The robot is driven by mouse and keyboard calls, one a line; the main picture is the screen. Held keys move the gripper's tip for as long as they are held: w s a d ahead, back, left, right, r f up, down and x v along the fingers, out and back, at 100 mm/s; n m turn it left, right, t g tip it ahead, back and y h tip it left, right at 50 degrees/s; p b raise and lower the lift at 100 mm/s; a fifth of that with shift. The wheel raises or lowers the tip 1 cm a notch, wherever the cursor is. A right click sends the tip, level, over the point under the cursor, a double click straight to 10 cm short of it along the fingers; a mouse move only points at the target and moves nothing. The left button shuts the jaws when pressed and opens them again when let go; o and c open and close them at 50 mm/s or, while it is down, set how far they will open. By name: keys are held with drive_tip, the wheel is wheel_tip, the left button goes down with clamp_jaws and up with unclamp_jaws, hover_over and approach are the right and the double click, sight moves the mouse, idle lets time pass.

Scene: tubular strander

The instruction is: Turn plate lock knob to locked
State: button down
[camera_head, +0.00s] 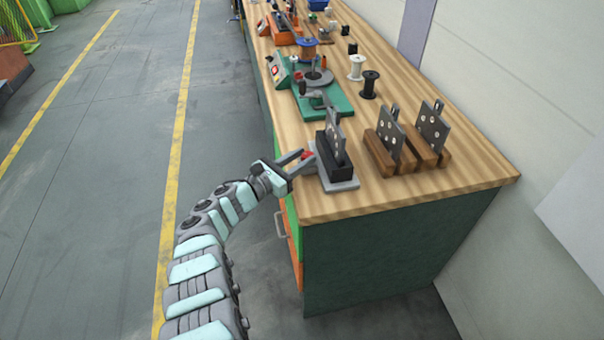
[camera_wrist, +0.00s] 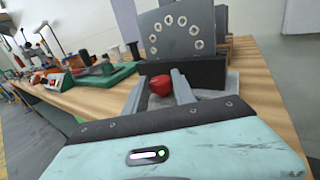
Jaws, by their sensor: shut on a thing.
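The red knob (camera_wrist: 161,85) is on the near side of the black plate holder, low in front of the upright plate. My gripper (camera_wrist: 163,88) has its two grey fingers on either side of the knob and is shut on it. In the head view the knob (camera_head: 307,155) shows as a small red spot between my gripper's fingers (camera_head: 304,160). The grey metal plate (camera_wrist: 178,33) with an arc of holes stands in the black holder (camera_wrist: 205,73). The holder rests on a grey base (camera_head: 346,183). I cannot tell the knob's turn position.
Two wooden blocks with metal plates (camera_head: 430,125) stand right of the holder. A green-based machine (camera_head: 312,95) with an orange spool is behind it. Black (camera_head: 370,85) and white (camera_head: 356,67) spools stand nearby. The wooden bench's (camera_head: 450,185) front right corner is clear.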

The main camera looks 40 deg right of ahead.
drive_tip(key=shift+w+f+m+g+b, duration=0.1)
drive_tip(key=shift+f+m+g+b, duration=0.3)
drive_tip(key=shift+b, duration=1.2)
drive_tip(key=shift+f+m+g+b, duration=0.1)
drive_tip(key=shift+m+g+b, duration=0.35)
drive_tip(key=shift+b, duration=1.1)
drive_tip(key=shift+r+g+b, duration=0.4)
drive_tip(key=shift+g+b, duration=0.35)
drive_tip(key=shift+b, duration=0.8)
drive_tip(key=shift+w, duration=0.1)
drive_tip(key=c, duration=1)
unclamp_jaws()
drive_tip(key=shift+c, duration=0.2)
drive_tip(key=shift+r, duration=0.1)
drive_tip(key=shift+a+r+p, duration=0.1)
drive_tip(key=shift+a+p, duration=0.25)
drive_tip(key=shift+a, duration=0.15)
drive_tip(key=w+a+p, duration=0.1)
drive_tip(key=a+p, duration=0.1)
drive_tip(key=a, duration=0.7)
drive_tip(key=shift+a, duration=0.35)
drive_tip(key=shift+w, duration=0.1)
